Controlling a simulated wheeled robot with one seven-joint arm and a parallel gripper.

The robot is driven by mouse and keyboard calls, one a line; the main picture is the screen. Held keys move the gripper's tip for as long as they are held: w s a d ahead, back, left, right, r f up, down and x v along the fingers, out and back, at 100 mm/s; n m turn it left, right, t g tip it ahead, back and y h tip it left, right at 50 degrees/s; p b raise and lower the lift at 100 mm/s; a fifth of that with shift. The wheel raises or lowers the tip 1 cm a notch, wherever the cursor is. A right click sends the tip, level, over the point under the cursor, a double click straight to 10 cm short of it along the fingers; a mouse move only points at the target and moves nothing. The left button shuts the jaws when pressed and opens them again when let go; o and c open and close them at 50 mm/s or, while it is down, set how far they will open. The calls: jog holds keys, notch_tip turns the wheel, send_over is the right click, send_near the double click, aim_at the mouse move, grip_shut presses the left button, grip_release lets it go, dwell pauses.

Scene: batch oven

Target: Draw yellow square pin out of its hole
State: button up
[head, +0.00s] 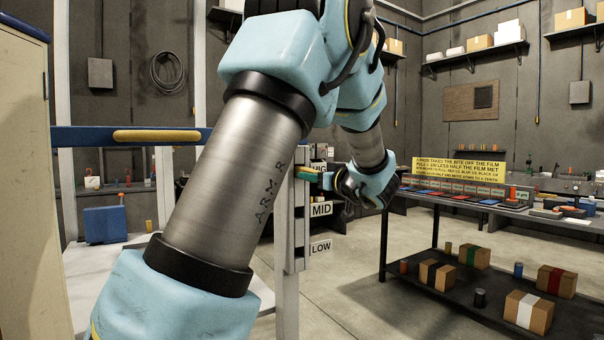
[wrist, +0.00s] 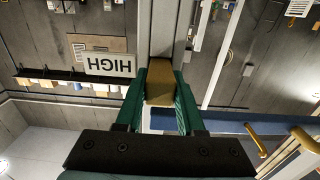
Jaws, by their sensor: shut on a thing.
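The yellow square pin (wrist: 159,88) shows in the wrist view as a dull yellow block between the green fingers of my gripper (wrist: 160,98). The fingers are shut on its two sides. The pin's far end meets the pale upright post (wrist: 164,30); how much of it sits inside a hole is hidden. A bit of yellow shows at the fingers there.
A LOW label (head: 320,247) is lower on the post. A blue bar with a yellow grip (head: 157,135) spans the left. A bench with a dark lower shelf (head: 410,287) holding boxes stands at right. The floor between post and bench is clear.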

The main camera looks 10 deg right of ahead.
grip_shut()
jog(key=shift+s+f, duration=0.1)
jog(key=b+v, duration=0.8)
jog(key=v, duration=0.1)
jog(key=shift+s+d, duration=0.25)
jog(key=shift+s, duration=0.05)
dwell(1.6)
